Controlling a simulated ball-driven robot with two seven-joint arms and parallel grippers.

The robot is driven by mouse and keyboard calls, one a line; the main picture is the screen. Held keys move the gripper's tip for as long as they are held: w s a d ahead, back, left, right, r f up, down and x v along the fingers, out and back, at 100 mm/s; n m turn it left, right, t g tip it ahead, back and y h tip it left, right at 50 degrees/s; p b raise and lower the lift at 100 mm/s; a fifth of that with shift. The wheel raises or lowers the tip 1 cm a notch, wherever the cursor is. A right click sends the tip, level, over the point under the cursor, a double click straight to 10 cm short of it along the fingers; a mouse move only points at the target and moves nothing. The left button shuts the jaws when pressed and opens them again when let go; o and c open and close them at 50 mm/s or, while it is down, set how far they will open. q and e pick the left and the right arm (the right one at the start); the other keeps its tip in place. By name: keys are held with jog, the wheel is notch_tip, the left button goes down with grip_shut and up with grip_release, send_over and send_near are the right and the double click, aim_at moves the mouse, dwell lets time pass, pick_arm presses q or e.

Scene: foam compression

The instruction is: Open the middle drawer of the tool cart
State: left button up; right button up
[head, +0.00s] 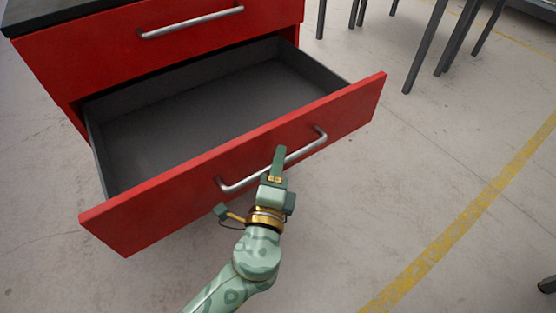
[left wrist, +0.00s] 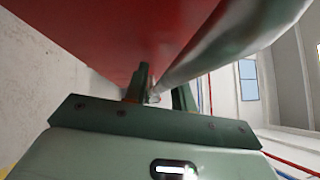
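The red tool cart has a closed top drawer (head: 190,42) with a silver handle. The drawer (head: 235,160) directly below it is pulled far out, showing its empty dark grey inside. A silver bar handle (head: 233,185) runs along its red front. My left gripper (head: 279,160) is at the middle of this handle. In the left wrist view, the two green fingers (left wrist: 158,95) stand on either side of the handle (left wrist: 225,42), close together with the bar between them. The red drawer front (left wrist: 120,35) is right behind. My right gripper is out of view. Any lower drawer is hidden.
The cart's dark top (head: 60,12) is at the upper left. Dark metal legs (head: 425,50) of furniture stand at the upper right. The concrete floor to the right of the drawer is clear, with a yellow line (head: 455,228) across it.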

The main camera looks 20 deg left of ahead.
pick_arm(q)
jog(key=shift+o, duration=0.2)
jog(key=shift+s, duration=0.1)
